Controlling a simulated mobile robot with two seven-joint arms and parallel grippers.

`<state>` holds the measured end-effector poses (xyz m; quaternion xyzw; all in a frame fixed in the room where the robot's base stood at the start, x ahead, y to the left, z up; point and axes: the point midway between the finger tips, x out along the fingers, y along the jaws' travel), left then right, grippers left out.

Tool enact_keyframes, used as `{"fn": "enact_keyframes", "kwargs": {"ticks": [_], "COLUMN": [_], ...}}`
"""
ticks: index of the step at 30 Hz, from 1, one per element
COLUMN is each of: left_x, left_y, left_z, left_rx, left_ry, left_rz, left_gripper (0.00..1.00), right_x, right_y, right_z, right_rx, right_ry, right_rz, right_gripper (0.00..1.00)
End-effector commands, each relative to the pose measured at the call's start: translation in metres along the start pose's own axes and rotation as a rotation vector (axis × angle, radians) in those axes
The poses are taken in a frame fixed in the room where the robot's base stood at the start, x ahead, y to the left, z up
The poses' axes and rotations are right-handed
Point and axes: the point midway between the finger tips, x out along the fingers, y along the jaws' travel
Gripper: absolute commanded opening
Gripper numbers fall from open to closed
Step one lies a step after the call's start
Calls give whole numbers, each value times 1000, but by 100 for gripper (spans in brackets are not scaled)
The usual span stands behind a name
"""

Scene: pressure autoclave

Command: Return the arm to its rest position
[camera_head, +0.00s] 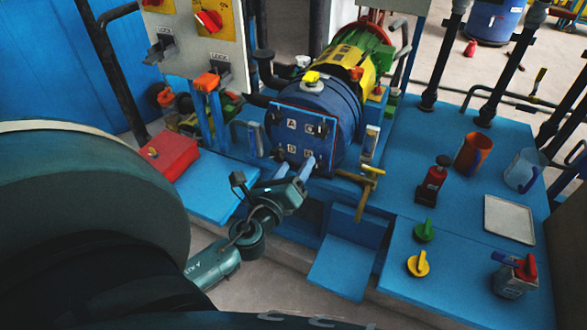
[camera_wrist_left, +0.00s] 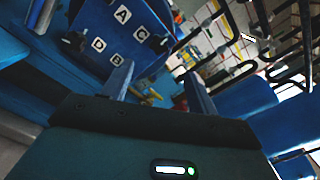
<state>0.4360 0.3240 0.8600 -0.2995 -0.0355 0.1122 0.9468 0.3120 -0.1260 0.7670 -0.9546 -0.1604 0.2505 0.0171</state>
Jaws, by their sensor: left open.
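The autoclave (camera_head: 342,105) is a blue cylinder on a blue bench, with a yellow and green section behind. Its square blue door plate (camera_head: 298,131) faces me, with lettered white labels and dark knobs. My left gripper (camera_head: 296,168) is open just in front of the plate's lower edge, its two fingers pointing at it. In the left wrist view, the fingers (camera_wrist_left: 157,82) are spread with nothing between them, and the door plate (camera_wrist_left: 110,35) shows labels A, C and D beyond. I cannot tell whether a finger touches the plate. My right gripper is not in view.
A red box (camera_head: 170,157) sits left of the autoclave. A brass handle (camera_head: 362,190) juts out at its right. The right bench holds an orange cup (camera_head: 472,152), a clear beaker (camera_head: 524,170), a white tray (camera_head: 509,219), and green (camera_head: 424,231) and yellow (camera_head: 418,264) knobs.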

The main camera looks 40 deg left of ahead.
Motion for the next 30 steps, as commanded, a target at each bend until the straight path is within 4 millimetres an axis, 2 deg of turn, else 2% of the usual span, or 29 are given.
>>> {"fn": "enact_keyframes", "kwargs": {"ticks": [11, 14, 17, 20, 24, 27, 30], "left_x": [0, -3, -16, -39, -85, -117, -143], "left_y": [0, 0, -2, -6, -24, -41, -59], "left_z": [0, -4, -19, -45, -86, -108, -124], "left_rx": [-2, -65, -274, -636, -1233, -1617, -1918], "left_ry": [1, 24, 94, 199, 331, 383, 402], "left_rz": [1, 13, 58, 156, 373, 550, 712], "left_gripper": [59, 59, 59, 59, 59, 59, 59], "right_x": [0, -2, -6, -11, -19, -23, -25], "right_y": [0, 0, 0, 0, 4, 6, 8], "right_z": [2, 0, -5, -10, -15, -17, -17], "right_rx": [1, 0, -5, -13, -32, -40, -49], "right_ry": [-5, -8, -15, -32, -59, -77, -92], "right_rz": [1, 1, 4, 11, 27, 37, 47], "right_gripper": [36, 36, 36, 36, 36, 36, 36]}}
